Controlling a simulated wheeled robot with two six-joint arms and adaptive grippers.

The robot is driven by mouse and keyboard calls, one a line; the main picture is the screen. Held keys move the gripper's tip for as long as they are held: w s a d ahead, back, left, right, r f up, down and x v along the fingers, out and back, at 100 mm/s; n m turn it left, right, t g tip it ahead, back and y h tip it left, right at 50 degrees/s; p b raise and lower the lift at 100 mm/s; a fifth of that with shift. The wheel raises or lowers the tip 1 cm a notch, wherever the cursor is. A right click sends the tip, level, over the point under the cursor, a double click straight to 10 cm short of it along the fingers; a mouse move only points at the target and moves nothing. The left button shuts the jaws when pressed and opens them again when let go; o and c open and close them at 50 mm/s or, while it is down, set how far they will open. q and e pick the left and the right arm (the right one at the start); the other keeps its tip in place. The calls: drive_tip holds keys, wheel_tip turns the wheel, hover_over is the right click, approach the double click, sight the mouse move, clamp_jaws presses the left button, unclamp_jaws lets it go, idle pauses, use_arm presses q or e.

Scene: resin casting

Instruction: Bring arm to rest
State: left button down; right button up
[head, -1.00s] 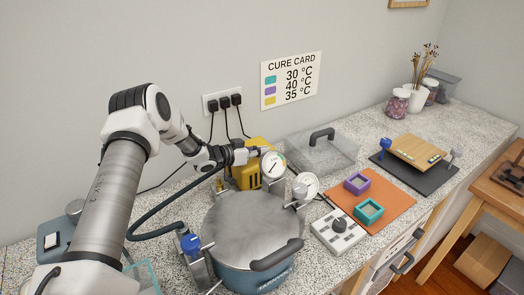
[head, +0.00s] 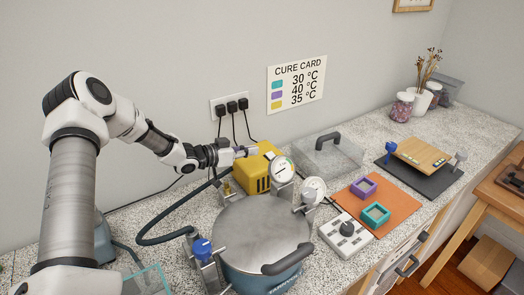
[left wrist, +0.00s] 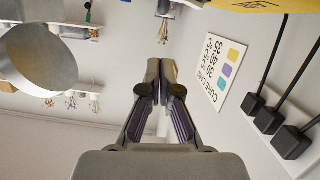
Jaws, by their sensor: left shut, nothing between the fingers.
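My left arm comes in from the left in the head view. Its gripper (head: 245,152) hangs above the yellow pump-like box (head: 257,176), behind the pressure pot (head: 265,235), and appears clear of both. In the left wrist view the same gripper (left wrist: 160,65) has its fingertips together with nothing between them. The wrist picture looks upside down, with the cure card (left wrist: 221,71) inverted on the wall. My right gripper is in neither view.
Gauges (head: 283,169) and a blue-handled clamp (head: 202,248) stand at the pot. A clear cover (head: 327,156) lies behind the orange mat (head: 392,196) with purple and teal molds. A grey control box (head: 346,236) sits in front. Plugs and cords (head: 231,106) are on the wall.

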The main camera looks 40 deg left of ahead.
use_arm(q)
drive_tip(key=shift+v, duration=0.95)
drive_tip(key=shift+w, duration=0.1)
